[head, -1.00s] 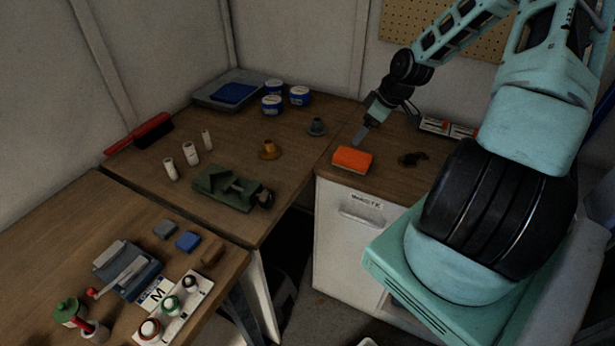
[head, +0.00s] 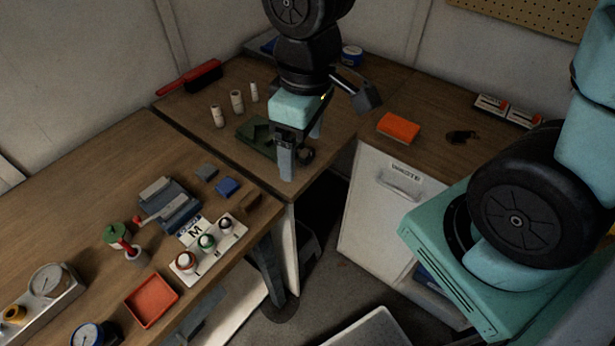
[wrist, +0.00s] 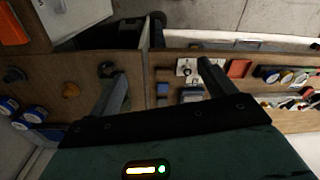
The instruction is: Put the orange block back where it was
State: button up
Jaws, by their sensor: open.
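The orange block (head: 398,127) lies flat on the wooden top of the cabinet with the waste label, near its front edge. It also shows at the upper left corner of the wrist view (wrist: 13,24), cut off by the frame. My gripper (head: 300,150) is open and empty. In the head view it hangs left of the block, in front of the green vise (head: 254,132), near the inner corner of the benches. In the wrist view the two fingers (wrist: 160,72) are wide apart with nothing between them.
White cylinders (head: 237,100) stand behind. A black item (head: 461,137) lies right of the orange block.

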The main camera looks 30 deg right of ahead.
jog(key=s+a+r, duration=0.2)
jog(key=s+a, duration=0.2)
jog(key=s, duration=0.4)
jog(key=shift+s+r, duration=0.15)
jog(key=shift+s, duration=0.1)
